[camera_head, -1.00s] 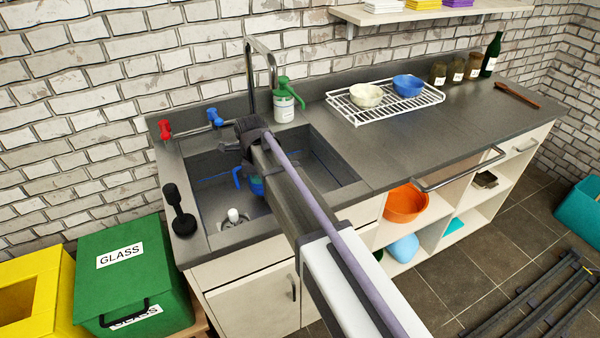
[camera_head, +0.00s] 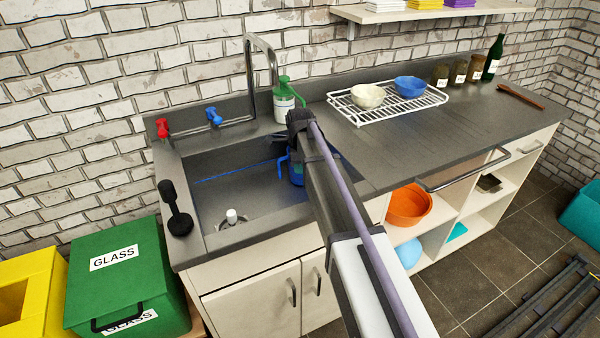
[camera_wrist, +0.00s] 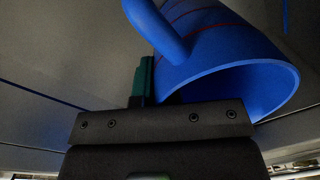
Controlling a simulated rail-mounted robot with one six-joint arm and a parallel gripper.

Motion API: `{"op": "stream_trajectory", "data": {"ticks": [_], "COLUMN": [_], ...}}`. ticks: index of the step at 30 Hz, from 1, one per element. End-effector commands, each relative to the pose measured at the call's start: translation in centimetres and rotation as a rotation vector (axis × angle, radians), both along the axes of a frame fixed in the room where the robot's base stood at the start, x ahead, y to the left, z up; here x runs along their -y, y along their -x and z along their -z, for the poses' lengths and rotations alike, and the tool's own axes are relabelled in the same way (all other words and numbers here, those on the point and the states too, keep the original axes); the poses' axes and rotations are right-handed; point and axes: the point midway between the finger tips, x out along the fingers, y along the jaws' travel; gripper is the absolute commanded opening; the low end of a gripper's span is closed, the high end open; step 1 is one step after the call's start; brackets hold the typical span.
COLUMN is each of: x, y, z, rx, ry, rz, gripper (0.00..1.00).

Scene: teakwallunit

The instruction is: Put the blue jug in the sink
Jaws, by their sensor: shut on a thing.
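The blue jug (camera_head: 296,174) shows in the camera_head view over the right part of the sink basin, partly hidden behind my arm. My gripper (camera_head: 298,150) is shut on it, though the fingers are mostly hidden there. In the camera_wrist view the jug (camera_wrist: 235,65) fills the upper right, tilted, with its open rim towards the lower right and its handle at the upper left. A teal finger (camera_wrist: 142,82) is against the jug. The grey sink (camera_head: 225,195) lies around and below the jug. I cannot tell whether the jug touches the sink's bottom.
A tap (camera_head: 250,75) and a green-topped soap bottle (camera_head: 284,105) stand behind the sink. A white dish rack (camera_head: 385,108) with bowls is on the right. The counter's right front is clear.

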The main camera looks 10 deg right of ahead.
Motion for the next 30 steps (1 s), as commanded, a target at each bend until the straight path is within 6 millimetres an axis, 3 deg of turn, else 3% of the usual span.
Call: {"op": "stream_trajectory", "data": {"ticks": [8,9,16,25,30], "x": [0.0,0.0,0.0,0.0,-0.1], "y": [0.0,0.0,0.0,0.0,0.2], "z": [0.3,0.1,0.1,-0.6,-3.6], "rx": [0.0,0.0,0.0,0.0,0.0], "ry": [0.0,0.0,0.0,0.0,0.0], "rz": [0.0,0.0,0.0,0.0,0.0], "gripper": [0.0,0.09,0.31,0.31,0.31]}}
